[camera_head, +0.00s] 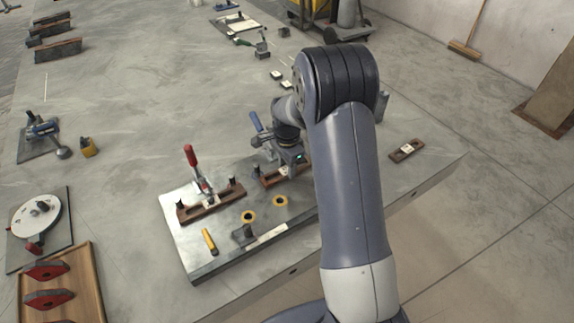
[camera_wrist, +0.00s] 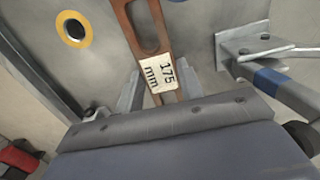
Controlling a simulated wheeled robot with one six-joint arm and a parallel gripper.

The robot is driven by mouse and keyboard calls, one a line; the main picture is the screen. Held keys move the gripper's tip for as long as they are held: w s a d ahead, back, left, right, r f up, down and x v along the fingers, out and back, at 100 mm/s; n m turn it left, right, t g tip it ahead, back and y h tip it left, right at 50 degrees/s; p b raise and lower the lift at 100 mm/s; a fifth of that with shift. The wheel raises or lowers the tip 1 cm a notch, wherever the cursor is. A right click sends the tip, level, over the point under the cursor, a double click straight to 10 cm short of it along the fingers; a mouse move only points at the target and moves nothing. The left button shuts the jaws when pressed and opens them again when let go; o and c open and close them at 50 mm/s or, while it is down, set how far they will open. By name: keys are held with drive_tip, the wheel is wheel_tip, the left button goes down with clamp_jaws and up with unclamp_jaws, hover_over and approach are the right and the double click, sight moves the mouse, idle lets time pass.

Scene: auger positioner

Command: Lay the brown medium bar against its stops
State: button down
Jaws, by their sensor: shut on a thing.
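A brown bar (camera_wrist: 148,25) with a slot and a "175 mm" label runs between the fingers of my gripper (camera_wrist: 157,92) in the wrist view. My gripper is shut on it. In the head view my gripper (camera_head: 292,160) is over the right part of the grey fixture plate (camera_head: 215,262), and part of the brown bar (camera_head: 268,182) shows below it. A dark post (camera_head: 256,171) stands by the bar's left end. The bar's right part is hidden by my arm. I cannot tell whether the bar touches its stops or rests on the plate.
A red-handled clamp (camera_head: 192,158) stands at another brown bar (camera_head: 205,209) on the plate's left. A blue-handled clamp (camera_head: 256,122) is close behind my gripper. Yellow rings (camera_head: 248,217) and a yellow marker (camera_head: 209,241) lie in front. A separate brown bar (camera_head: 400,155) lies right.

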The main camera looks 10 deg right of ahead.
drive_tip(key=c, duration=0.9)
unclamp_jaws()
drive_tip(key=shift+f, duration=0.1)
wheel_tip(320, 180, up, 12)
drive_tip(key=shift+r, duration=0.15)
wheel_tip(320, 180, down, 12)
drive_tip(key=shift+f, duration=0.2)
drive_tip(key=shift+r, duration=1.9)
